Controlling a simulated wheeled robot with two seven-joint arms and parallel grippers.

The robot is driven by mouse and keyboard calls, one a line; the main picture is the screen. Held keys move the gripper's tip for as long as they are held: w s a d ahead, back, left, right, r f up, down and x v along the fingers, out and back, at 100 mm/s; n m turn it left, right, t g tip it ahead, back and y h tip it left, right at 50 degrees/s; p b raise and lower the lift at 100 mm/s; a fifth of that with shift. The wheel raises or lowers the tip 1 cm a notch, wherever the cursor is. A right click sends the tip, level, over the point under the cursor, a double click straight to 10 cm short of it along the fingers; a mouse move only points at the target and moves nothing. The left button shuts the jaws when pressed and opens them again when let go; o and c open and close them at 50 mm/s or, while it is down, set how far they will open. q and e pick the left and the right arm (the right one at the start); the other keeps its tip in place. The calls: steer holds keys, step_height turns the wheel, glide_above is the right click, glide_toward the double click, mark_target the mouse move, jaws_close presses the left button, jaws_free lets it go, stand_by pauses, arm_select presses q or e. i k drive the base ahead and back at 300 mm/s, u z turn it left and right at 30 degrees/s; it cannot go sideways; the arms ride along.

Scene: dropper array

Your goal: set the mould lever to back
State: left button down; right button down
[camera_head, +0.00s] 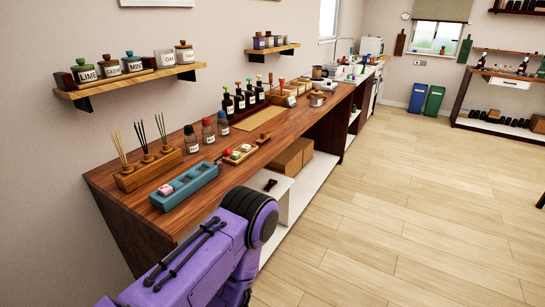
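A blue tray-like block with wells (190,195), perhaps the mould, lies near the front edge of the wooden counter. Pink and white pieces sit in its left part. No lever can be made out on it for certain. A small dark knob or handle (270,184) shows just below the counter's front edge, by a white surface; I cannot tell whether it is the mould lever. My purple arm rises from the bottom of the view in front of the counter. Neither gripper is in view.
On the wooden counter (225,170) stand a reed holder (150,170), several dropper bottles (240,102) and a small wooden tray (240,153) with red and green pieces. A shelf of jars (130,83) hangs above. The floor at right is clear.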

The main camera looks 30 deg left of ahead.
mark_target(226, 152)
steer(key=z, duration=0.05)
steer(key=i, duration=1.05)
steer(key=u, duration=0.9)
